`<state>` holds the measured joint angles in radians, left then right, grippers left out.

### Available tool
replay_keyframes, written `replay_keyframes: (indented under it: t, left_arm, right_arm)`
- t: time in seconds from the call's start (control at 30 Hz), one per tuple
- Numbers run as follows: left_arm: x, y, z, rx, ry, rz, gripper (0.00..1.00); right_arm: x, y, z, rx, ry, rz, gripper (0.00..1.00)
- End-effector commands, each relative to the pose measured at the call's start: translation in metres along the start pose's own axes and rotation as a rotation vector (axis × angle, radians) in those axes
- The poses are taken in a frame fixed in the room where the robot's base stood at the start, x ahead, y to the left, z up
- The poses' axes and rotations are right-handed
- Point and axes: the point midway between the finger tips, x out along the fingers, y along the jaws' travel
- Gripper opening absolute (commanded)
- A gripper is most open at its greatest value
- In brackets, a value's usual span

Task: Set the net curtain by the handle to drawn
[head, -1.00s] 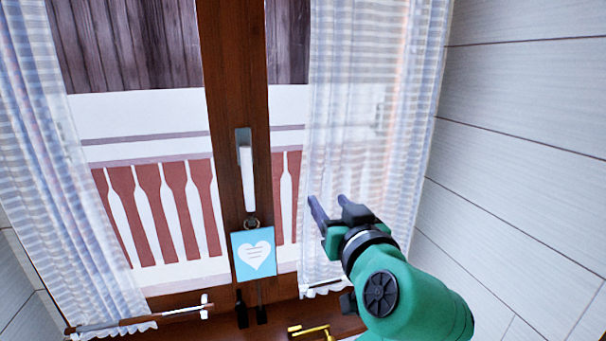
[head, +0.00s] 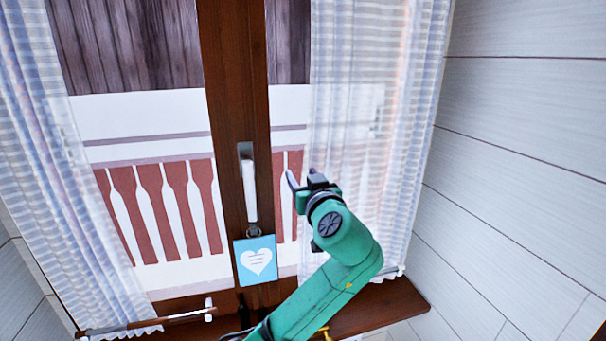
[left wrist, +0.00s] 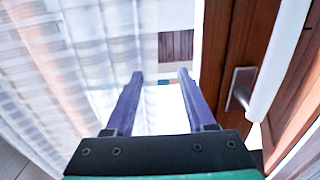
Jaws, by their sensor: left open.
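A sheer white net curtain (head: 355,120) hangs at the right of the window, its left edge near the wooden post (head: 236,80). A second sheer curtain (head: 50,170) hangs at the left. A white handle (head: 249,190) is on the post; it also shows in the left wrist view (left wrist: 280,60). My left gripper (head: 303,178) is open and empty in front of the right curtain's left part, just right of the handle. In the left wrist view the open fingers (left wrist: 160,76) have the curtain (left wrist: 75,70) at their left and nothing between them. My right gripper is not in view.
A blue card with a white heart (head: 256,261) hangs below the handle. A rod (head: 150,321) lies at the lower left by the left curtain's hem. The wooden sill (head: 385,308) runs along the bottom. A pale panelled wall (head: 520,150) stands at the right.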

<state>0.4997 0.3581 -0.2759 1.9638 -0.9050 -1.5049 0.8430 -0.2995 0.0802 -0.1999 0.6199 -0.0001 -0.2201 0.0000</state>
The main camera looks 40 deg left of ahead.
Motion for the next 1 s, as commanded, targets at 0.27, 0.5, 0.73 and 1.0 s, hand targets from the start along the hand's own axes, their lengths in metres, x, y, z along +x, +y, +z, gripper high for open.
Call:
replay_keyframes:
  t: [0.27,0.5,0.73,1.0]
  left_arm:
    - [-0.0005,0.0001,0.0001,0.0,0.0,0.0,0.0]
    - [-0.0007,0.0001,0.0,0.0,0.0,0.0,0.0]
    - [-0.0007,0.0001,-0.0001,0.0,0.0,0.0,0.0]
    - [-0.0007,0.0001,-0.0002,0.0,0.0,0.0,0.0]
  right_arm:
    - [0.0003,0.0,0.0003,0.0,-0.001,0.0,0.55]
    - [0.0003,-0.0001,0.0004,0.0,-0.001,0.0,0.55]
    - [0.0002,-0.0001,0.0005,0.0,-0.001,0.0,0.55]
    - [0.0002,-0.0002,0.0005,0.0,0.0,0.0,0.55]
